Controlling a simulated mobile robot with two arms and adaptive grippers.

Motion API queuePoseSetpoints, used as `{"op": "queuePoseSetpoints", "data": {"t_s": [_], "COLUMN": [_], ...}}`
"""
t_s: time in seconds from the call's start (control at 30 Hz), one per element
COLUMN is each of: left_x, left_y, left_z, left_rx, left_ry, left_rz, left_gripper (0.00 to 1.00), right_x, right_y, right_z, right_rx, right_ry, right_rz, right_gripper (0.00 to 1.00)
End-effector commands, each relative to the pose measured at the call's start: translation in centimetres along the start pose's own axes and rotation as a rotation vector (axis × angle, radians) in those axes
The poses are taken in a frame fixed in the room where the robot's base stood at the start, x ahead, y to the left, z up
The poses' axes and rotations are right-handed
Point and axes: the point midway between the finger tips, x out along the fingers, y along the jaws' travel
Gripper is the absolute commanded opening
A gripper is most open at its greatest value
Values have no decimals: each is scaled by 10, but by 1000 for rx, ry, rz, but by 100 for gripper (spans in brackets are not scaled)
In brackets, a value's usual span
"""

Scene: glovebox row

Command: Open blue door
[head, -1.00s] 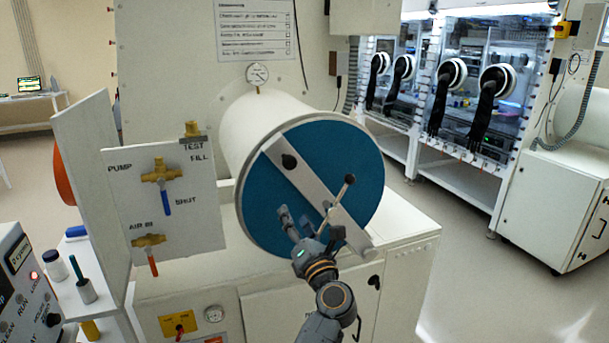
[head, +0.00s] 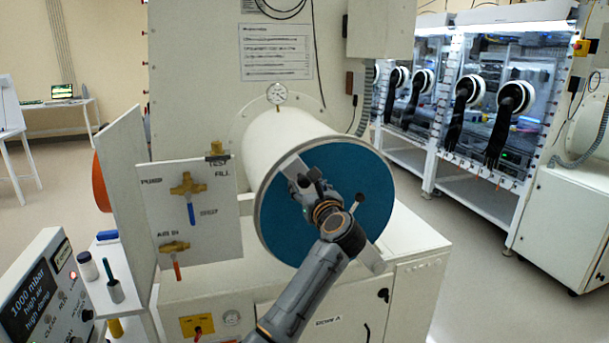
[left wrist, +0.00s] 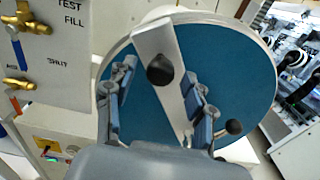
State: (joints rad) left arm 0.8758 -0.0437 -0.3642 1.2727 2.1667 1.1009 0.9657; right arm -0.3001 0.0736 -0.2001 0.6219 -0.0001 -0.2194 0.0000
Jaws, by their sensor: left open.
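The blue door (head: 347,238) is the round front of a white cylinder, and it looks closed. A pale flat bar (head: 366,252) crosses it diagonally. In the left wrist view the blue door (left wrist: 240,90) fills the middle, with the bar (left wrist: 160,45) and its black knob (left wrist: 160,70). A rod with a dark ball end (left wrist: 234,127) is at the bar's lower right. My right gripper is out of view.
A valve panel (head: 212,235) with brass valves stands left of the cylinder (head: 275,130). A control box (head: 40,290) is at the lower left. A gauge (head: 277,94) sits above the cylinder. Open floor (head: 480,290) lies to the right.

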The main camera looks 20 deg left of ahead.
Motion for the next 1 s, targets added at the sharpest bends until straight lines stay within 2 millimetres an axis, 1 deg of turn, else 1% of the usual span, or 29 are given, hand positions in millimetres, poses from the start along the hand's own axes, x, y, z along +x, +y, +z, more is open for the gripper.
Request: {"op": "queuePoseSetpoints", "data": {"t_s": [0.03, 0.1, 0.2, 0.33, 0.53, 0.57, 0.6, 0.67, 0.7, 0.77, 0.8, 0.83, 1.0], "left_x": [7, 15, 22, 25, 25, 25, 25, 25, 25, 25, 25, 25, 25], "left_y": [0, 0, -1, -1, -1, -1, -1, 0, -1, -1, -1, -1, -1], "left_z": [3, 2, 1, 0, -1, -1, -1, -1, -1, -1, -1, -1, 0], "left_rx": [4, 4, 2, 0, 0, 0, 0, 1, 1, 1, 1, 1, 1], "left_ry": [-2, -1, -1, -1, -1, -1, -1, -1, 0, 0, 0, 0, 0], "left_rz": [0, 1, -1, -1, -1, -1, -1, -1, -1, -1, -1, -1, -1], "left_gripper": [54, 54, 54, 54, 54, 52, 44, 31, 23, 11, 3, 0, 0], "right_x": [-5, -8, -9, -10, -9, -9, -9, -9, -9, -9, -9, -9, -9], "right_y": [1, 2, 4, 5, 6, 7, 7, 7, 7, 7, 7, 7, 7], "right_z": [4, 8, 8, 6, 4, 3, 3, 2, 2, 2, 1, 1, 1], "right_rx": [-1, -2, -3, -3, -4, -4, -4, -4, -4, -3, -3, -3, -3], "right_ry": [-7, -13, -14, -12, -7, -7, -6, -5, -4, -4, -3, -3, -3], "right_rz": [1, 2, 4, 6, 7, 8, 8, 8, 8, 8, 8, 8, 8], "right_gripper": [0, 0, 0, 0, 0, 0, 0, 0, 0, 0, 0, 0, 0]}}
